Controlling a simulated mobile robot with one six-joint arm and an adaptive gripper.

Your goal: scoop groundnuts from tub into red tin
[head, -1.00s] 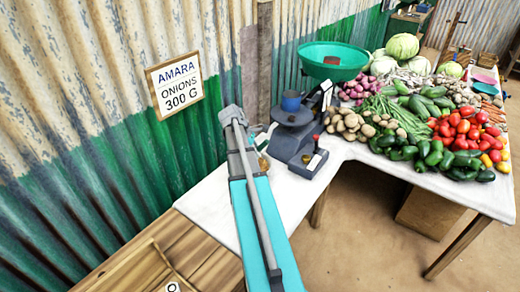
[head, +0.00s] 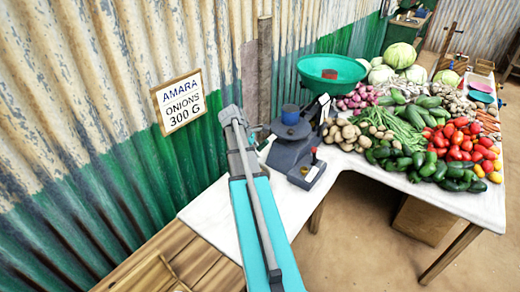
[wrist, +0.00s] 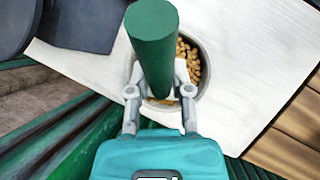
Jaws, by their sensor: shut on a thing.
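In the wrist view, my gripper (wrist: 159,80) is shut on a dark green round handle (wrist: 153,35). I cannot see what is at the handle's far end. Behind it stands a round grey tub (wrist: 205,91) with tan groundnuts (wrist: 188,62) inside, on the white table top. The handle and fingers cover much of the tub. In the head view, my arm hides the gripper and most of the tub area. A small red tin (head: 329,74) sits in the green pan (head: 318,67) of the scale.
The dark scale (head: 295,150) stands on the white table with a blue piece (head: 290,113) on it. Potatoes (head: 345,133), peppers, tomatoes (head: 466,142) and cabbages crowd the right. A corrugated wall with an onion sign (head: 180,102) rises at the left. Bare white table (head: 215,215) lies near my arm.

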